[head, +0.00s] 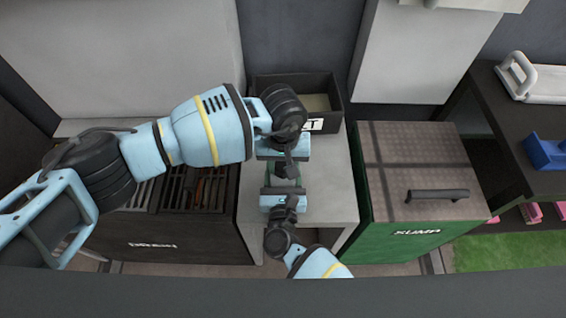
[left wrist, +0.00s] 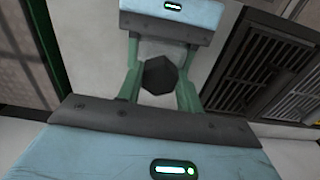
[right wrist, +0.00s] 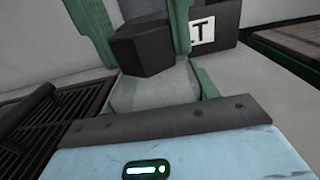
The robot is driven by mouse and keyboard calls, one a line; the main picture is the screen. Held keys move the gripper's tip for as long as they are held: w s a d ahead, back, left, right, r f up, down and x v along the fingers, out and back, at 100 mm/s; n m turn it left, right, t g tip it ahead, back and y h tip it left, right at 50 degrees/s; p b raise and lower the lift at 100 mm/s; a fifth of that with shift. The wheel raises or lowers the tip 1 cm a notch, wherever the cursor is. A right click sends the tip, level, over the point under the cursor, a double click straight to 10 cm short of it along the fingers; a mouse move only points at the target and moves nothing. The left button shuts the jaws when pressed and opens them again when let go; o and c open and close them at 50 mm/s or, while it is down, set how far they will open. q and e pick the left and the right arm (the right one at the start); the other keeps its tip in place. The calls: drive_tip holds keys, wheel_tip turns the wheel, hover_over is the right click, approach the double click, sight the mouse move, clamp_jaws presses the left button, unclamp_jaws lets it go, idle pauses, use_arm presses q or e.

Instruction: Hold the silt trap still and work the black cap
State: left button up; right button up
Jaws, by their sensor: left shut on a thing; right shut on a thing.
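The black cap (left wrist: 160,75) is a dark faceted block between the green fingers of my left gripper (left wrist: 158,92), which is shut on it. It also shows in the right wrist view (right wrist: 143,50), on top of the silt trap. The silt trap (right wrist: 155,92) is a pale grey, cloudy body directly under the cap. My right gripper (right wrist: 158,88) is shut on the trap, low on its body. In the head view my left gripper (head: 284,168) comes from above and my right gripper (head: 283,187) from the near side; they face each other and mostly hide both parts.
The parts are over a pale grey bench top (head: 326,195). A dark labelled bin (head: 338,100) stands behind. A slotted dark grate (head: 190,188) is at left. A green SUMP cabinet (head: 425,170) with a black handle is at right, and a dark shelf (head: 515,125) beyond it.

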use_arm(q)
drive_tip(key=m, duration=0.5)
drive_tip(key=shift+m, duration=0.3)
drive_tip(key=m, duration=0.6)
drive_tip(key=shift+r, duration=0.1)
drive_tip(key=o, duration=1.1)
drive_tip(key=shift+a, duration=0.1)
drive_tip(key=shift+o, duration=0.4)
drive_tip(key=shift+w, duration=0.1)
drive_tip(key=shift+r, duration=1.95)
